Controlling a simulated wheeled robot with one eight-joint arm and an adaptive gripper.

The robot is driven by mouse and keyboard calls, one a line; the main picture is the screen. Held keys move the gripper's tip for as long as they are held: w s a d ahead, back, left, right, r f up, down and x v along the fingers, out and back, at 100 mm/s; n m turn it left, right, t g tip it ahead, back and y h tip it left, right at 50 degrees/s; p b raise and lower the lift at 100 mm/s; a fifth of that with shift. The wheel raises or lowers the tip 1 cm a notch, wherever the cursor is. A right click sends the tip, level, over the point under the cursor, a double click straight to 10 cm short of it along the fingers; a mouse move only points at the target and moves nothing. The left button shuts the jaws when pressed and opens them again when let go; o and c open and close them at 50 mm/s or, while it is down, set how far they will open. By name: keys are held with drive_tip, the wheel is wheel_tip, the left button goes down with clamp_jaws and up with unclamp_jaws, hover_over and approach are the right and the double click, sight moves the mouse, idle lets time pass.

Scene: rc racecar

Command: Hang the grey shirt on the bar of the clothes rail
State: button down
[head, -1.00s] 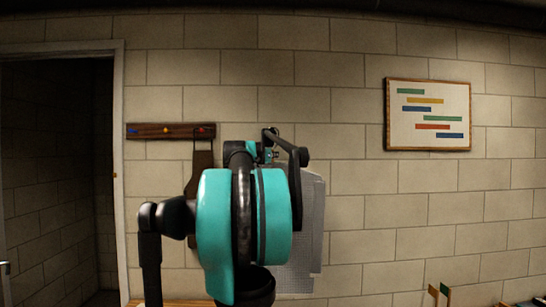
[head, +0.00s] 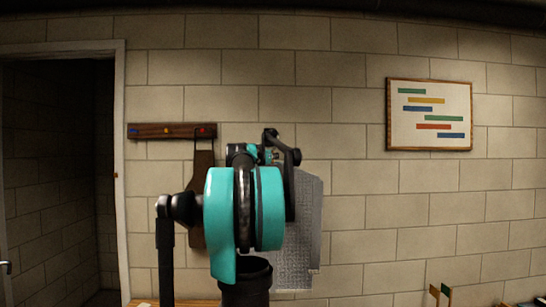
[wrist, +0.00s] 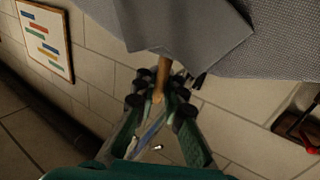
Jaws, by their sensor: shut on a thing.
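The grey shirt (wrist: 190,25) fills the top of the wrist view, its cloth folded and hanging around a wooden piece (wrist: 164,68) that looks like part of a hanger. My gripper (wrist: 162,88) is shut on this wooden piece. In the head view the shirt (head: 300,235) shows behind my turquoise arm joint, hanging in front of the brick wall. My arm hides its left part, and my gripper's fingertips cannot be made out there. The clothes rail and its bar do not show in either view.
A dark wooden peg board (head: 172,131) with a brown hanging item (head: 203,165) is on the wall. A framed picture (head: 429,115) hangs at the right. A dark doorway (head: 55,180) is at the left. Small coloured items (head: 440,294) stand at the bottom right.

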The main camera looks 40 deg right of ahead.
drive_tip(key=c, duration=1.5)
unclamp_jaws()
drive_tip(key=shift+c, duration=0.2)
drive_tip(key=v, duration=1.2)
drive_tip(key=s+a+f+n+g+y, duration=0.1)
drive_tip(key=s+a+f+y, duration=0.3)
drive_tip(key=f, duration=0.8)
drive_tip(key=s+a+f+n+g+y, duration=0.15)
drive_tip(key=a+f, duration=0.45)
drive_tip(key=f, duration=0.7)
drive_tip(key=s+a+f+n+g+y, duration=0.1)
drive_tip(key=s+a+f+n+y, duration=0.3)
drive_tip(key=f, duration=0.8)
drive_tip(key=s+a+f+n+y, duration=0.2)
drive_tip(key=s+a+f+y, duration=0.1)
drive_tip(key=s+a+f, duration=0.5)
drive_tip(key=s+a+f+n+g+y, duration=0.1)
drive_tip(key=s+a+f+n+y, duration=0.2)
drive_tip(key=s+a+f, duration=0.5)
drive_tip(key=a+f, duration=0.5)
drive_tip(key=f, duration=0.2)
drive_tip(key=shift+f, duration=0.2)
